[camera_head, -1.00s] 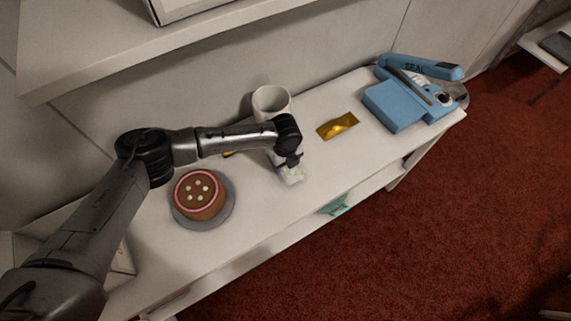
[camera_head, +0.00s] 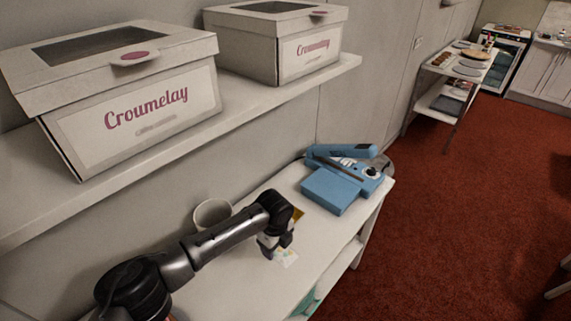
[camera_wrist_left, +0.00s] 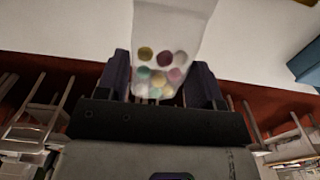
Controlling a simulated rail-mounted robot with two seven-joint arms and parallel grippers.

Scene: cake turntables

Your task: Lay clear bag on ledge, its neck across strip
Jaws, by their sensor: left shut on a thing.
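The clear bag (camera_head: 286,258) holds several pastel round sweets. My left gripper (camera_head: 274,243) is shut on it, above the white table. My right gripper is out of view.
A gold packet (camera_head: 298,214) lies between my gripper and the sealer, partly hidden. A white mug (camera_head: 212,212) stands behind my left arm. Two cake boxes (camera_head: 150,105) (camera_head: 310,50) sit on the shelf above. The table's right end is near the sealer.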

